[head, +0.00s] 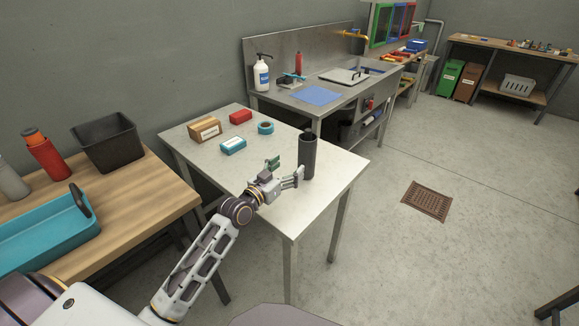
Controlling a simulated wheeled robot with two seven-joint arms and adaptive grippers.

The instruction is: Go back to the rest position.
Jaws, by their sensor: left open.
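My left gripper (285,172) is open above the pale metal table (330,172), beside a dark upright cylinder (307,155). Its fingers point toward the back of the table and the cylinder stands just right of them. I cannot tell whether the right finger touches the cylinder. Nothing shows between the fingers. My left arm reaches in from the bottom left. My right gripper is not in view.
A brown box (205,130), red box (240,117), teal box (232,146) and teal tape roll (265,128) lie on the table. A wooden bench (150,195) at left holds a teal tray (45,245) and black bin (107,143). Open floor lies right.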

